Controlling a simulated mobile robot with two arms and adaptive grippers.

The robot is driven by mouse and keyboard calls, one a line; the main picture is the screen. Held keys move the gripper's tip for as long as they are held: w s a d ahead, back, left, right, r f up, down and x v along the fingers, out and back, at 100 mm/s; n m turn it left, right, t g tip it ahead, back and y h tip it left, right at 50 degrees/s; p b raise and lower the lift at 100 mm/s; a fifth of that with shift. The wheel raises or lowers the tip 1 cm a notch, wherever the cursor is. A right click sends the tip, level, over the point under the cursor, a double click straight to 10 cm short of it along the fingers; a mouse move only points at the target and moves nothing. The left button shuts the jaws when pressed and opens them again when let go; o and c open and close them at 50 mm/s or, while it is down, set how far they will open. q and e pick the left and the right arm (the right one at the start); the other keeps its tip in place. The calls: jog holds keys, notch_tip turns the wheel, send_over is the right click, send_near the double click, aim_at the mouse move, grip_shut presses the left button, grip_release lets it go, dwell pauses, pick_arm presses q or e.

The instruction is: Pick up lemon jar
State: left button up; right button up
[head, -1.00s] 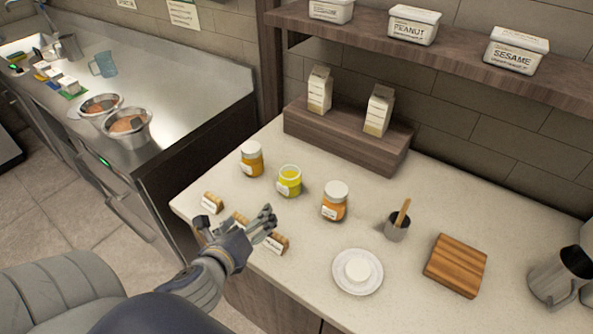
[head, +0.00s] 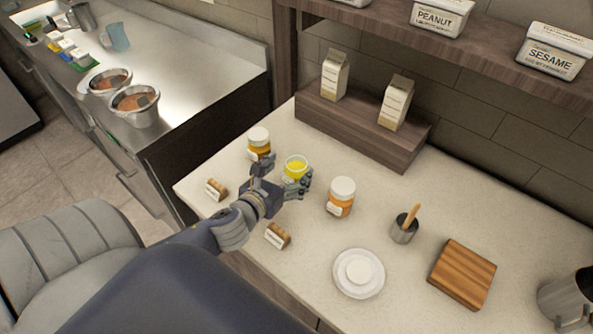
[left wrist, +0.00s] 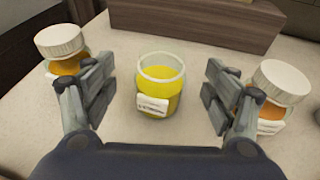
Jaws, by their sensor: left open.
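The lemon jar (left wrist: 160,88) is an open glass jar of yellow filling with a white label. In the left wrist view it stands upright on the counter, ahead of and between my open fingers. In the head view the lemon jar (head: 296,167) is partly covered by my gripper. My left gripper (head: 283,175) is open and empty, low over the counter at the jar's near side. In the left wrist view the fingers of my left gripper (left wrist: 150,98) are spread on either side, apart from the jar. My right gripper is not in view.
White-lidded orange jars stand close on both sides: one at left (head: 259,139), one at right (head: 341,196). Wooden label blocks (head: 216,188) sit near the front edge. A wooden riser (head: 360,128) with cartons stands behind. A plate (head: 359,290) and a cup (head: 404,230) stand to the right.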

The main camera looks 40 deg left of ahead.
aim_at(292, 166)
pick_arm(q)
jog(key=w+p, duration=0.1)
jog(key=w, duration=0.2)
jog(key=shift+w+a, duration=0.1)
jog(key=shift+w, duration=0.1)
jog(key=shift+w+f, duration=0.35)
jog(key=shift+w, duration=0.15)
jog(key=shift+c, duration=1.2)
jog(key=shift+s, duration=0.1)
jog(key=c, duration=0.9)
jog(key=shift+r, duration=0.1)
jog(key=shift+c, duration=1.3)
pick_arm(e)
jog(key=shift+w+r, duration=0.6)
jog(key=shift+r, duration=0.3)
